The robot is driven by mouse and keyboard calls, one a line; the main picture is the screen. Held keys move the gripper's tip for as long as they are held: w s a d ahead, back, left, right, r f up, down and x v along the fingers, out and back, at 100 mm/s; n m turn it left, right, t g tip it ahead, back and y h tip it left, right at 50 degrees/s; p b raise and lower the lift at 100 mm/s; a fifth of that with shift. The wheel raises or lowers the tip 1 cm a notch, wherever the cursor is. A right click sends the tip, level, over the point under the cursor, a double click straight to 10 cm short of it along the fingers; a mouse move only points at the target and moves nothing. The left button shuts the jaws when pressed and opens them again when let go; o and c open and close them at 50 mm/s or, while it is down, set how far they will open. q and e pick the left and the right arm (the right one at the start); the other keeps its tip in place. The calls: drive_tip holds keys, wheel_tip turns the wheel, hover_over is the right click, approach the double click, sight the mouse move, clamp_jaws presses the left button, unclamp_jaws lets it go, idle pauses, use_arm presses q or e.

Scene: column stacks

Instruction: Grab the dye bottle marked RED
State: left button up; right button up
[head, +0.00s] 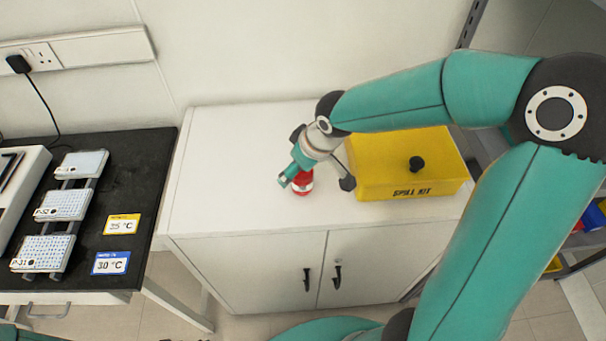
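A small red bottle (303,186) with a pale band stands on the white cabinet top, left of the yellow box. My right arm reaches in from the right, and its gripper (293,174) is right at the bottle. The gripper and wrist cover the bottle's upper part. I cannot tell whether the fingers are open or shut on it, or whether they touch it. No marking on the bottle is readable. My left gripper is not in view.
A yellow spill kit box (405,165) with a black knob stands on the cabinet (230,190), close right of the bottle. A dark bench (135,185) at the left holds several well plates (64,205) and temperature cards. The cabinet top's left part is clear.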

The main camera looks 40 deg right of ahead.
drive_tip(key=c, duration=1.3)
drive_tip(key=shift+c, duration=0.5)
drive_tip(key=shift+r, duration=0.1)
